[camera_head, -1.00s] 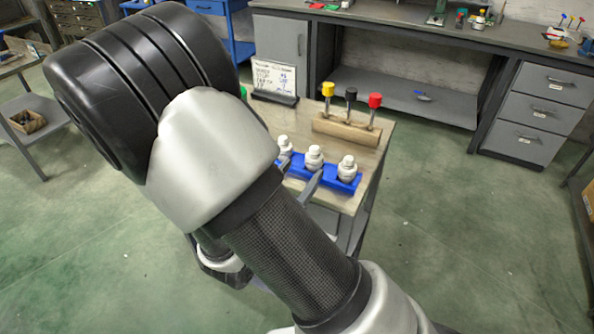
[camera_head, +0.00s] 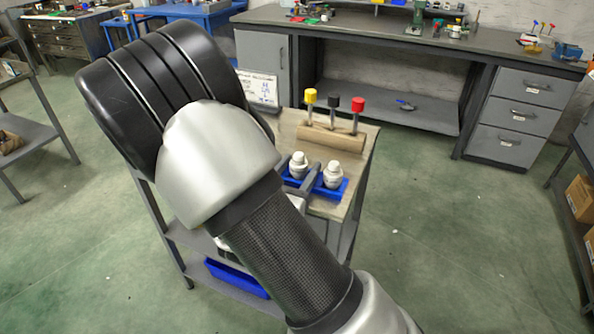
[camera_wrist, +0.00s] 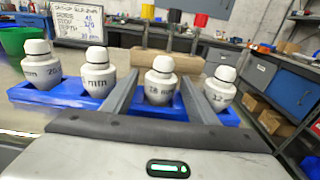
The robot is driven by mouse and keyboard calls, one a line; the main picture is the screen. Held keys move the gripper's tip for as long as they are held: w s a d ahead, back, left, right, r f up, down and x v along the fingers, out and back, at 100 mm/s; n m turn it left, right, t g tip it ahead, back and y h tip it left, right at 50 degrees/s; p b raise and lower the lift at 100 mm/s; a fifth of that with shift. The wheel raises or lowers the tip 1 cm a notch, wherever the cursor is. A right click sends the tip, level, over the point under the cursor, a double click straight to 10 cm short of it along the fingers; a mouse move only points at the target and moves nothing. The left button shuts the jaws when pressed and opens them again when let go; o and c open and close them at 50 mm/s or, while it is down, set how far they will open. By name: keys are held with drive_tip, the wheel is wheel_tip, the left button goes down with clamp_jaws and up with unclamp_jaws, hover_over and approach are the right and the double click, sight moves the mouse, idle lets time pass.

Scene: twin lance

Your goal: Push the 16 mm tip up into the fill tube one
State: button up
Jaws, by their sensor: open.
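Several white stepped tips stand upright in a blue rack (camera_wrist: 72,93) in the wrist view. The third from the left, a white tip (camera_wrist: 161,80), has a small label that looks like 16 mm but is blurred. My gripper (camera_wrist: 162,72) is open, with one grey finger on each side of this tip; I cannot tell if either touches it. In the head view two tips show in the rack (camera_head: 312,192), one of them at the right end (camera_head: 333,174); my arm hides the rest. I cannot make out the fill tube.
The rack stands on a small cart (camera_head: 362,150). Behind it a wooden block (camera_head: 330,137) holds rods with yellow, black and red tops. A written sign (camera_wrist: 85,22) and a green bin (camera_wrist: 22,42) stand at the left. Open floor lies right of the cart.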

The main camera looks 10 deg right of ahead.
sight(300, 156)
drive_tip(key=c, duration=1.2)
drive_tip(key=shift+r+p, duration=2.3)
drive_tip(key=shift+r, duration=0.25)
drive_tip(key=shift+c, duration=0.2)
drive_tip(key=shift+s, duration=0.15)
drive_tip(key=shift+s+f, duration=0.1)
drive_tip(key=shift+s, duration=0.25)
drive_tip(key=s+n+t+y, duration=0.1)
drive_tip(key=s+y, duration=0.1)
drive_tip(key=shift+s+n, duration=0.3)
drive_tip(key=shift+s, duration=0.1)
wheel_tip(300, 156, up, 12)
drive_tip(key=p, duration=1.8)
drive_tip(key=shift+w, duration=0.15)
